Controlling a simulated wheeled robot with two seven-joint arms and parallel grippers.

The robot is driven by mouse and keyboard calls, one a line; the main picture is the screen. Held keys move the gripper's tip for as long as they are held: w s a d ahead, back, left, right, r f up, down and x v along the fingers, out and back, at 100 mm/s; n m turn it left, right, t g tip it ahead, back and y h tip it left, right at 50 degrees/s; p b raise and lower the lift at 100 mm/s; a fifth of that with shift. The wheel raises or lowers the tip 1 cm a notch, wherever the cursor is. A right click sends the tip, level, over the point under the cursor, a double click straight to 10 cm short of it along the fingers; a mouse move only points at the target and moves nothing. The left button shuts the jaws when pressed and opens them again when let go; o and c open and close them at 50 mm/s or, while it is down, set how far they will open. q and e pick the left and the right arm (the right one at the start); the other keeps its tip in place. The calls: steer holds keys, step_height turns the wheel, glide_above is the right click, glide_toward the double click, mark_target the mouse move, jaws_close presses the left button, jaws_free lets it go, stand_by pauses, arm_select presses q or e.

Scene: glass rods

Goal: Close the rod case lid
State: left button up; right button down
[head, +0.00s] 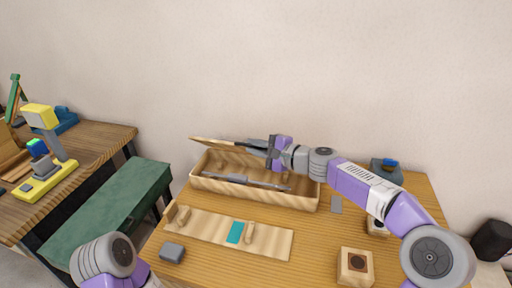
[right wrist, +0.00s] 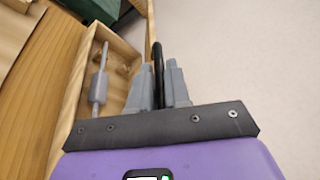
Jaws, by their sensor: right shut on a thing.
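The wooden rod case (head: 255,194) stands open at the back of the table. Its lid (head: 212,143) is raised and tilted along the case's back side. A grey glass rod (head: 240,181) lies inside on wooden supports; the rod also shows in the right wrist view (right wrist: 99,80). My right gripper (head: 256,147) is at the lid, above the case's back edge. In the right wrist view its fingers (right wrist: 158,85) are shut on a thin black piece that looks like the lid handle (right wrist: 158,58). The lid shows there edge-on (right wrist: 150,22). My left gripper is out of view.
A wooden board (head: 270,240) with a teal patch lies in front of the case. A grey block (head: 172,252) sits at the front left, and a wooden block (head: 355,267) at the front right. A green bench (head: 110,205) stands left of the table.

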steer(key=c, duration=1.2)
jaws_free()
steer(key=shift+o, duration=0.2)
steer(key=shift+d, duration=0.1)
steer(key=v, duration=0.7)
steer(key=shift+s+d, duration=0.1)
